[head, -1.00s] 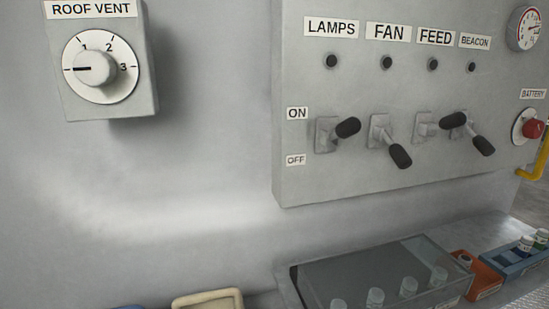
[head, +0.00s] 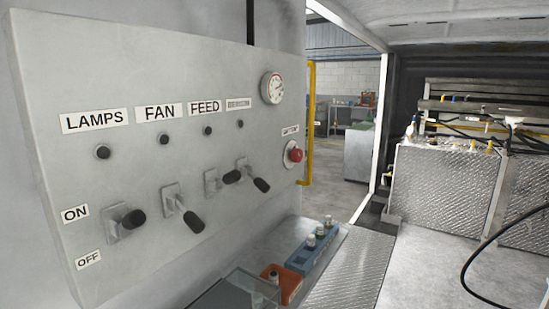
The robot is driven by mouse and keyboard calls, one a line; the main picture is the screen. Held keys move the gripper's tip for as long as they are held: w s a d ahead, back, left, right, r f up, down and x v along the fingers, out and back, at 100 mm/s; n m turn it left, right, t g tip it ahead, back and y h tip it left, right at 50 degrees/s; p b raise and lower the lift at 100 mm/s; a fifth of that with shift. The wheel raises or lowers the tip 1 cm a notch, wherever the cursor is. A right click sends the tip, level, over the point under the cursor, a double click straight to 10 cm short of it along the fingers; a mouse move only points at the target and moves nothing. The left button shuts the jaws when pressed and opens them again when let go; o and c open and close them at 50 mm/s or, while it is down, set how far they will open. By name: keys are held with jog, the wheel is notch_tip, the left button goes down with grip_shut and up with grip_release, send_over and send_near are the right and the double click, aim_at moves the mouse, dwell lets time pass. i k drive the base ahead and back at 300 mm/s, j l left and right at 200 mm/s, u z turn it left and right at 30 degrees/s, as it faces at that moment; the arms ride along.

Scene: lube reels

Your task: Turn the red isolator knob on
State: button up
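The red isolator knob (head: 295,155) sits on a pale round plate at the right end of the grey switch panel (head: 120,90). A small label (head: 290,131), too blurred to read now, is above it; it read BATTERY in the earlier frame. The knob's turned position cannot be made out. A round gauge (head: 272,88) is above the knob. My gripper is not in the head view.
Black-handled levers (head: 133,219) stick out of the panel left of the knob. Below are a blue rack (head: 303,256) with bottles, an orange holder (head: 284,286) and a clear-lidded box (head: 238,290). A yellow rail (head: 310,120) stands behind the knob. A doorway opens right.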

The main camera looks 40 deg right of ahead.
aim_at(296, 154)
jog(key=i+l+z, duration=0.65)
jog(key=i+l, duration=0.05)
jog(key=l, duration=0.1)
